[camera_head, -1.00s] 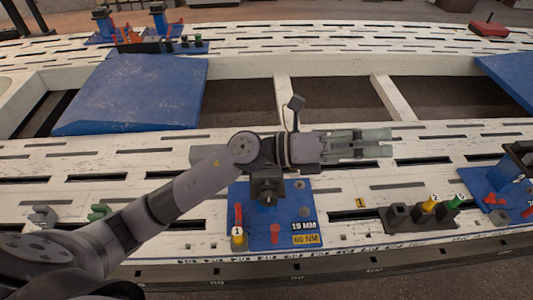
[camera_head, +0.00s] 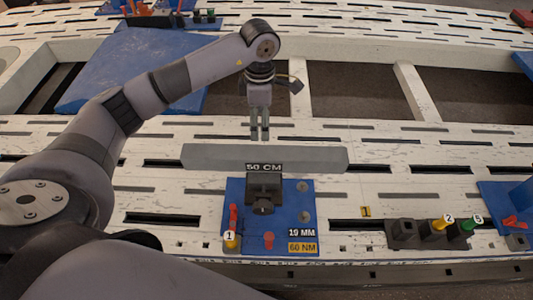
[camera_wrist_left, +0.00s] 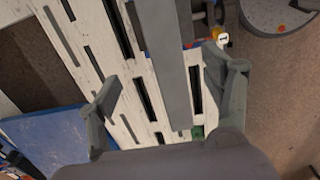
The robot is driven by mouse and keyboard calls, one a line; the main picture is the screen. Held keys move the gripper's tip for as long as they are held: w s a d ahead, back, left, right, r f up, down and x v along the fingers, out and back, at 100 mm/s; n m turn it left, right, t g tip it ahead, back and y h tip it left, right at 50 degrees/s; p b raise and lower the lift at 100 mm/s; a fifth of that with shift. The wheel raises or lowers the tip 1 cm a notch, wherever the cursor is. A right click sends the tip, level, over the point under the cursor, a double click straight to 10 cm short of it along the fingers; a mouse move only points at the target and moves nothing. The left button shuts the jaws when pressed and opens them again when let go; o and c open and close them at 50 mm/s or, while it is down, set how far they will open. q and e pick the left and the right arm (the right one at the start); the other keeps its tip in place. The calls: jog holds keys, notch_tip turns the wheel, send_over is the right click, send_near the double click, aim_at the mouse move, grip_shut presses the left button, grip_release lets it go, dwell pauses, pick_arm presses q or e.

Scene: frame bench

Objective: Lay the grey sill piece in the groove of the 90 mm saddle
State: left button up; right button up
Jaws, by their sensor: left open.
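The grey sill piece (camera_head: 210,157) is a long bar lying left to right across the slotted white bench, just behind a black clamp-like block (camera_head: 264,188). A "50 CM" label shows at its front edge. My left gripper (camera_head: 260,136) points down just behind the bar's middle in the head view, open and empty. In the left wrist view the sill piece (camera_wrist_left: 165,60) runs between the spread fingers of the left gripper (camera_wrist_left: 162,78). I cannot tell how high the fingertips are above it. I cannot make out a 90 mm marking on any saddle. My right gripper is out of view.
The black block stands on a blue plate (camera_head: 285,215) marked "19 MM" and "60 NM", with red and yellow parts. A dark socket block (camera_head: 405,235) with yellow and green pieces stands to the right. Another blue fixture (camera_head: 500,205) is at the right edge. Openings lie behind.

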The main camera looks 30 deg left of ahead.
pick_arm(q)
send_over(264, 151)
jog(key=f, duration=0.6)
jog(key=shift+s+a+p, duration=0.15)
jog(key=shift+a+p, duration=0.15)
notch_tip(264, 151, down, 3)
jog(key=shift+f, duration=0.2)
jog(key=shift+d+f+p, duration=0.1)
jog(key=shift+f+p, duration=0.2)
jog(key=shift+f, duration=0.1)
jog(key=f, duration=0.3)
jog(key=shift+d+f+p, duration=0.25)
jog(key=shift+p, duration=0.05)
jog(key=shift+f, duration=0.35)
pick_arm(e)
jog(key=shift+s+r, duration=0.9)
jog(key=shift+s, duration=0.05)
pick_arm(q)
jog(key=shift+c, duration=0.2)
